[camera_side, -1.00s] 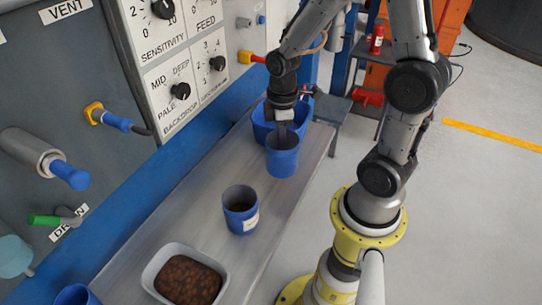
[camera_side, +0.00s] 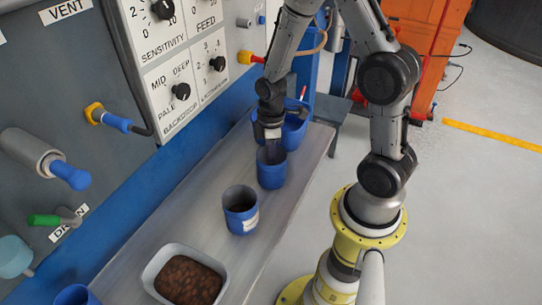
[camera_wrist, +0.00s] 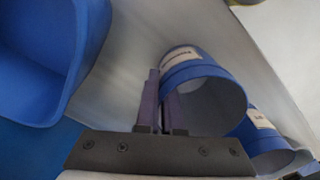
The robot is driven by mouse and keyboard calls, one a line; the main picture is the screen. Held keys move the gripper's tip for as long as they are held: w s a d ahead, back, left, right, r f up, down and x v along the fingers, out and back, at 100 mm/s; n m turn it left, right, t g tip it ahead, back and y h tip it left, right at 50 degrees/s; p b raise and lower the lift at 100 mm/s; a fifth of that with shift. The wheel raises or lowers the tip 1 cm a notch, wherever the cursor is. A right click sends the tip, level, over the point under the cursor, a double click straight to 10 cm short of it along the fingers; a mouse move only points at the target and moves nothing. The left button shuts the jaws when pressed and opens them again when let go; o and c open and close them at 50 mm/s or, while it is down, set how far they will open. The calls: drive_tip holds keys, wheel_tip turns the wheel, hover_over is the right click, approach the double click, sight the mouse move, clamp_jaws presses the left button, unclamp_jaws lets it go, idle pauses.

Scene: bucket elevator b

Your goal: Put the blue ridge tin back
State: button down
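A blue tin (camera_side: 271,170), open at the top, is at the far part of the grey bench. My gripper (camera_side: 271,145) is above its rim. In the wrist view the two fingers (camera_wrist: 158,100) are close together with the wall of the tin (camera_wrist: 195,70) between them. The tin carries a white label, too small to read. Whether its base touches the bench is hard to tell. A second blue tin (camera_side: 240,212), with dark contents and a white label, stands nearer the camera; a labelled tin (camera_wrist: 268,135) also shows in the wrist view.
A blue bucket (camera_side: 296,130) stands behind my gripper. A white tray (camera_side: 152,272) of brown pieces and another blue tin (camera_side: 76,295) are at the near end. A panel with knobs (camera_side: 185,85) and pipe fittings borders the bench's left.

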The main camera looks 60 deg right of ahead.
drive_tip(key=shift+f, duration=0.1)
drive_tip(key=c, duration=1.1)
unclamp_jaws()
drive_tip(key=shift+o, duration=0.2)
wheel_tip(320, 180, up, 12)
drive_tip(key=shift+r, duration=0.1)
drive_tip(key=s+a+r+m+t, duration=0.5)
drive_tip(key=s+a+r, duration=0.3)
drive_tip(key=s+r, duration=0.3)
drive_tip(key=shift+s+r+m+t, duration=0.3)
drive_tip(key=shift+s+m, duration=0.25)
drive_tip(key=shift+m, duration=0.35)
